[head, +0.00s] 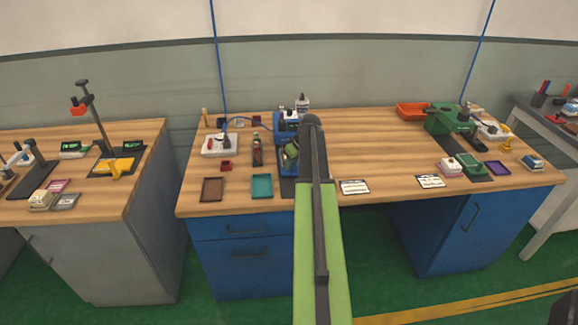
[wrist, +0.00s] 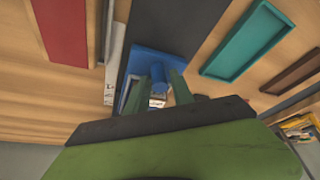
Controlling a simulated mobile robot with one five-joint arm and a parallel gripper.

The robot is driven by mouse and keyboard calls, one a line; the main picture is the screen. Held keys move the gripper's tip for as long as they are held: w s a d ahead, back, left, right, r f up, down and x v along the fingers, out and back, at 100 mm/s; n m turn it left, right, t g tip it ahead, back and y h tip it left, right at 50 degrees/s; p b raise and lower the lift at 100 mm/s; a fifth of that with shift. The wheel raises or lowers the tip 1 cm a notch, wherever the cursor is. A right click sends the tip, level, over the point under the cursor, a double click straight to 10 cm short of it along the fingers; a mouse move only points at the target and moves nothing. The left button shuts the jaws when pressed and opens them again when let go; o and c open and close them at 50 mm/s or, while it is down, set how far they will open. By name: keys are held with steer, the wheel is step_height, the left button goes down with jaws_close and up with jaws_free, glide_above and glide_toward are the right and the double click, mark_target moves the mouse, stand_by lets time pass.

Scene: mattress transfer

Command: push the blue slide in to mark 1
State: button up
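In the wrist view, a blue part (wrist: 160,63) with a short round post stands on a dark strip (wrist: 185,22); I take it to be the blue slide. My gripper (wrist: 155,82) has its two green fingers apart, one on each side of the post. I see a gap on the left; whether the right finger touches is unclear. A small pale piece shows between the fingers, its markings unreadable. In the head view, the blue device (head: 282,124) is at the bench's back, partly covered by my gripper (head: 290,155) and arm. No mark 1 can be read.
A teal tray (head: 262,185) and a brown tray (head: 212,188) lie left of the device. White cards (head: 354,187) lie right of my arm. The bench middle (head: 370,140) is clear.

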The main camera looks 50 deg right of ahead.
steer(key=d+p+v, duration=0.1)
steer(key=p+v, duration=1.5)
steer(key=v, duration=0.1)
steer(key=shift+s+a+r, duration=0.15)
steer(key=shift+a+r, duration=0.05)
steer(key=shift+a, duration=0.2)
